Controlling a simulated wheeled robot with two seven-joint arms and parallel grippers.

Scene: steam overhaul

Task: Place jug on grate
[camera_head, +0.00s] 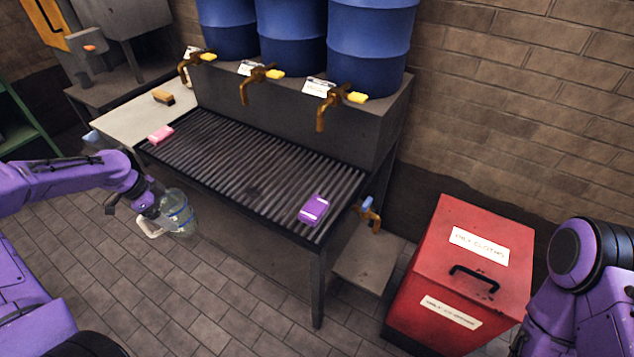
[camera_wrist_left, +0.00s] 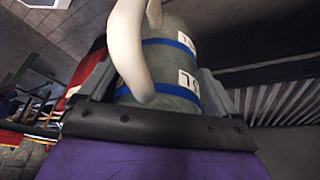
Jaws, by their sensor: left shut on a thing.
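The jug (camera_head: 178,213) is clear with blue bands and a pale handle. My left gripper (camera_head: 160,214) is shut on it and holds it in the air in front of the grate's near left edge, apart from the grate. In the left wrist view the jug (camera_wrist_left: 165,70) fills the space between the fingers, with its white handle towards the camera and white labels on its side. The grate (camera_head: 235,160) is a dark slatted top on a metal stand. My right arm shows at the right edge, but its gripper is out of view.
Brass taps (camera_head: 262,78) overhang the back below blue barrels (camera_head: 291,40). The grate's middle is clear. A red bin (camera_head: 462,270) stands at right.

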